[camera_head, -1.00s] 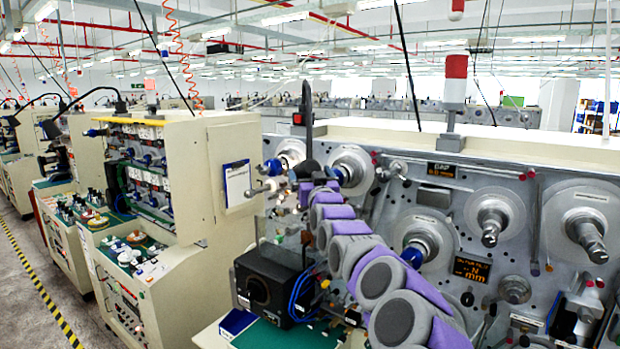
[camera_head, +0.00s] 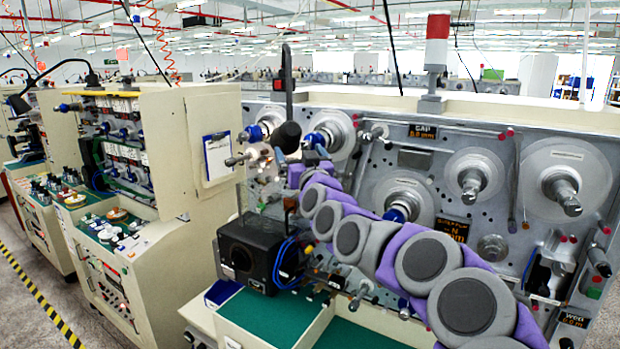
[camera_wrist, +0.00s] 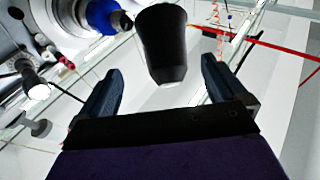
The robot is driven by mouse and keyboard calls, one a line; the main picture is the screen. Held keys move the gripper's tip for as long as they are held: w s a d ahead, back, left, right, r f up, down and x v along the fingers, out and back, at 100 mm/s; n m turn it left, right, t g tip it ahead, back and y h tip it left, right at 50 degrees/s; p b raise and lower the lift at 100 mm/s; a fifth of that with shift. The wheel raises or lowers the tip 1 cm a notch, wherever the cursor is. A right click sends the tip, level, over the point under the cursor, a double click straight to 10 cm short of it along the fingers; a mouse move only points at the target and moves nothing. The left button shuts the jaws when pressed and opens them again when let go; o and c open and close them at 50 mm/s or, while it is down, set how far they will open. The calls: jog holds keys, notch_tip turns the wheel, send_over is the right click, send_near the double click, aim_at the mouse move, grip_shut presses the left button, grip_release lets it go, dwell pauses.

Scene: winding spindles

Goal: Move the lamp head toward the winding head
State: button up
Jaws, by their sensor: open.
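The lamp head (camera_head: 289,135) is a dark rounded shade beside a black upright post in the head view. In the wrist view the lamp head (camera_wrist: 163,45) is a black tapered cylinder with a pale lower end. My gripper (camera_wrist: 163,66) is open, one dark finger on each side of the lamp head, with visible gaps to both. In the head view my gripper is small, at the far end of my arm and close to the lamp head. Blue-hubbed spindles stand near the lamp, one at left (camera_head: 253,134); I cannot tell which part is the winding head.
A grey machine panel (camera_head: 450,215) with several discs and spindles stands behind my arm. A black box (camera_head: 262,252) sits on the green worktop (camera_head: 270,318) below. A cream cabinet (camera_head: 205,150) with a clipboard (camera_head: 218,155) is at left. Floor at far left is open.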

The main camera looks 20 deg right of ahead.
jog(key=b+v, duration=0.1)
jog(key=v, duration=0.7)
jog(key=shift+s+f, duration=0.1)
jog(key=shift+s, duration=0.05)
dwell(0.3)
jog(key=s+a+f+n+g+y+b, duration=0.1)
jog(key=s+a+f+g+y+b, duration=0.15)
jog(key=s+a+f, duration=0.4)
jog(key=s+a+f+n+g+y+b, duration=0.1)
jog(key=s+a+f+n+g+b, duration=0.2)
jog(key=f, duration=0.7)
jog(key=s+a+f+g+y+b, duration=0.2)
jog(key=s+a+f+g, duration=0.1)
jog(key=a+f+g, duration=0.4)
jog(key=s+d+f+g+h+b, duration=0.2)
jog(key=s+f+g+b, duration=0.25)
jog(key=s+f, duration=1.2)
jog(key=s+d+f+m+g+h+b, duration=0.1)
jog(key=s+f+g+b, duration=0.1)
jog(key=s, duration=0.6)
jog(key=s+d+f+m+g+h+b, duration=0.1)
jog(key=s+d+f+m+g, duration=0.1)
jog(key=s+f, duration=0.3)
jog(key=s+g, duration=0.1)
jog(key=s, duration=0.3)
jog(key=shift+f+g+b, duration=0.2)
jog(key=shift+g+b, duration=0.2)
